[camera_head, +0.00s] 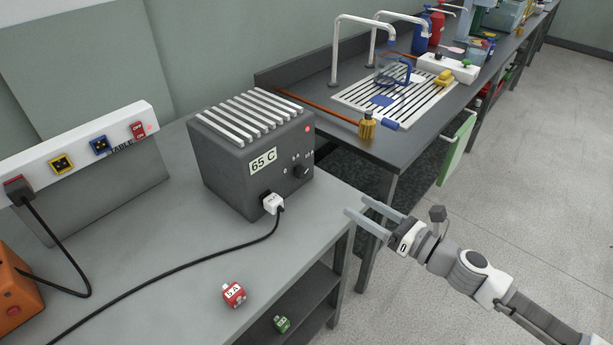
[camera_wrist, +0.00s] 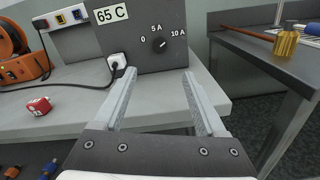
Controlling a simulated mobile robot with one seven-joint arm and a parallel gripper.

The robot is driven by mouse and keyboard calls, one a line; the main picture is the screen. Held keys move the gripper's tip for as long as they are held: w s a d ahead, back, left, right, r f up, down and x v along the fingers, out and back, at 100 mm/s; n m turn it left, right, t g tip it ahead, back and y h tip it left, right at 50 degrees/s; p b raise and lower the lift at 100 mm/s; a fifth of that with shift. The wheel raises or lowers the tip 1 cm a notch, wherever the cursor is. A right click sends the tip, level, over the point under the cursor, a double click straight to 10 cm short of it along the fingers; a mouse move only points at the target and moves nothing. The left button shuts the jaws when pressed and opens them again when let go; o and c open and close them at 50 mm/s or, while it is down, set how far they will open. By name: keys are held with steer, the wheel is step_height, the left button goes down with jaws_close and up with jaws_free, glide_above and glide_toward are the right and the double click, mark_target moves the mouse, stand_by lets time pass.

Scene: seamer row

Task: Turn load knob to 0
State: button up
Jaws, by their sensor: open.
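The load knob (camera_wrist: 158,45) is a round black dial on the front of a dark grey box (camera_wrist: 148,18). Marks 0, 5 A and 10 A run left to right around it. Its pale pointer appears to aim up and right, toward 10 A. In the head view the knob (camera_head: 301,171) is small on the box's right-hand face. My gripper (camera_head: 358,206) is open and empty, off the bench's right edge, apart from the box. In the wrist view its fingers (camera_wrist: 158,73) spread below the knob, with nothing between them.
A white plug (camera_head: 272,203) with a black cable sits in the box's face, left of the knob. A second bench with a drain rack (camera_head: 349,98) stands behind, right.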

mark_target(304, 174)
steer(key=b+x, duration=0.1)
steer(key=x, duration=1.5)
steer(key=shift+a+b, duration=0.1)
steer(key=shift+b, duration=0.2)
steer(key=shift+c, duration=0.2)
jaws_close()
